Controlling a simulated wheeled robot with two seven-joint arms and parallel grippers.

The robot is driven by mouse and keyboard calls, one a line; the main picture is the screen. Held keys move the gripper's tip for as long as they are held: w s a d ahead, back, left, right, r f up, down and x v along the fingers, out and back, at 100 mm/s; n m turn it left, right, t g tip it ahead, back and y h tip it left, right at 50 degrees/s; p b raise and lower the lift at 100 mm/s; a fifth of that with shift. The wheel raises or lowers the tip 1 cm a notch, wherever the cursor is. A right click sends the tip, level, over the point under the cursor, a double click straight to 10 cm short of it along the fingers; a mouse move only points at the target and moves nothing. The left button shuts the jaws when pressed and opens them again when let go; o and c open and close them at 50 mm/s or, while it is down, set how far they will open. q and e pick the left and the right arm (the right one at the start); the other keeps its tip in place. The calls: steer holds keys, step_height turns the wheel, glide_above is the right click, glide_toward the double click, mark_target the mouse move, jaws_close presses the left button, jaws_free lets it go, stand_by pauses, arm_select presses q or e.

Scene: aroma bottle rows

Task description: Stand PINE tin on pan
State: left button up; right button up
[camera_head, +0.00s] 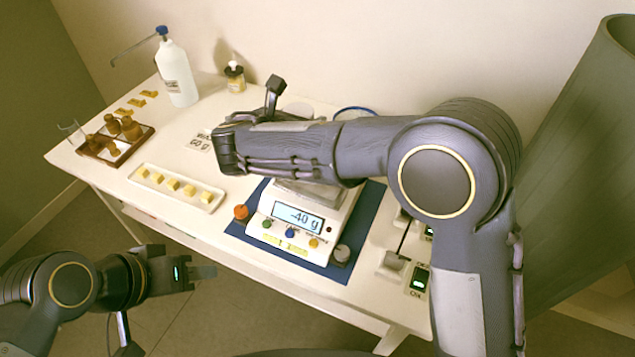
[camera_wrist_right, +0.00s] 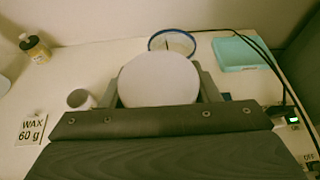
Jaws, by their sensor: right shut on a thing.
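In the right wrist view, my right gripper (camera_wrist_right: 161,88) is shut on a round, pale tin (camera_wrist_right: 158,75), with one finger on each side of it. Only its plain top shows; no label can be read, so I cannot tell whether it is the PINE one. The scale (camera_head: 291,222) stands on a blue mat (camera_head: 342,262) and reads -40 g. Its pan (camera_head: 312,196) shows only in part below my forearm. My left gripper (camera_head: 204,272) is off the table's front edge; its jaw gap is unclear.
A white tray of yellow cubes (camera_head: 148,191), a wooden rack of brown bottles (camera_head: 98,150) and a pump bottle (camera_head: 177,75) stand at left.

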steer(key=s+a+r, duration=0.1)
steer(key=s+a, duration=0.2)
steer(key=a, duration=0.3)
steer(key=w+d+f, duration=0.1)
steer(key=d, duration=0.1)
steer(key=w+d+f+b, duration=0.1)
steer(key=d, duration=0.1)
steer(key=w+d+f, duration=0.1)
steer(key=w+d, duration=0.1)
steer(key=shift+d+f, duration=0.3)
steer(key=shift+f, duration=0.05)
steer(key=shift+n, duration=0.3)
steer(key=d+f, duration=0.1)
steer(key=w+d+f, duration=0.1)
steer(key=f, duration=0.1)
steer(key=w+d+f+b, duration=0.1)
steer(key=d+f, duration=0.1)
steer(key=shift+w+f, duration=0.1)
steer(key=shift+w, duration=0.1)
steer(key=shift+d+f, duration=0.1)
steer(key=shift+f, duration=0.05)
steer(key=shift+w+d+f, duration=0.1)
steer(key=shift+d+f, duration=0.05)
steer(key=shift+f, duration=0.75)
steer(key=shift+w+d+f, duration=0.1)
steer(key=shift+f, duration=0.8)
steer(key=shift+f+b, duration=0.15)
steer(key=shift+b, duration=0.2)
steer(key=shift+f, duration=0.15)
steer(key=o, duration=1)
